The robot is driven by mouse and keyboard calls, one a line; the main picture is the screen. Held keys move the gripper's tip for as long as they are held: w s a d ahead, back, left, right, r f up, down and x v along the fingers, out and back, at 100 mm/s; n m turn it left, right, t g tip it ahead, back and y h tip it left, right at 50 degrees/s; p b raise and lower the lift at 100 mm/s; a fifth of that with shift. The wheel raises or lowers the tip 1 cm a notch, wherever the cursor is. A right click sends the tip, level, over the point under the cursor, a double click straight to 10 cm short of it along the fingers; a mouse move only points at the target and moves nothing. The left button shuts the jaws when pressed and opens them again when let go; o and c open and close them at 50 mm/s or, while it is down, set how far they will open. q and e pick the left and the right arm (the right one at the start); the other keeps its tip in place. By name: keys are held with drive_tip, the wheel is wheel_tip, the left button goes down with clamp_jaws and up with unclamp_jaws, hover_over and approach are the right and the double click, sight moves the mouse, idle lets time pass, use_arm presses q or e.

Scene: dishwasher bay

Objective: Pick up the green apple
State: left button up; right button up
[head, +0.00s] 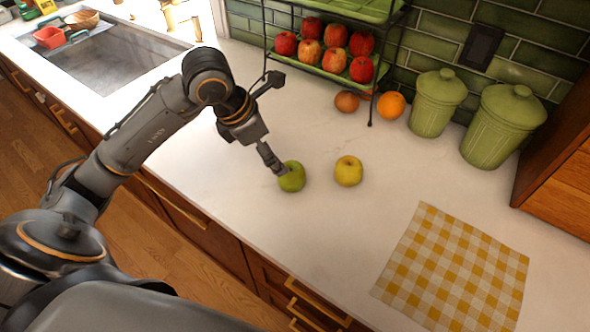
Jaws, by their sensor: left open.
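The green apple (292,178) sits on the white countertop, near its front edge. My left gripper (277,166) reaches in from the left, with its fingers at the upper left side of the green apple. The gripper is open; one finger overlaps the apple in the picture, and I cannot tell whether it touches. A yellow apple (348,171) rests just to the right of the green one, apart from it. My right gripper is not in view.
A wire rack (369,110) with several red apples stands at the back, with an onion (346,102) and an orange (391,105) by it. Green canisters (437,103) stand right of these. A checked cloth (455,268) lies front right. A sink (105,65) is at left.

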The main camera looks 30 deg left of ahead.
sight(291, 174)
use_arm(q)
drive_tip(key=x, duration=0.2)
drive_tip(key=p+x, duration=0.1)
drive_tip(key=x, duration=0.5)
drive_tip(key=shift+a+f+p, duration=0.2)
drive_tip(key=shift+a+p, duration=0.05)
drive_tip(key=shift+p, duration=0.05)
drive_tip(key=shift+d+f, duration=0.1)
drive_tip(key=shift+f, duration=0.1)
drive_tip(key=p+x, duration=0.2)
drive_tip(key=x, duration=0.2)
drive_tip(key=shift+w+f, duration=0.15)
drive_tip(key=shift+f, duration=0.2)
drive_tip(key=c, duration=1.3)
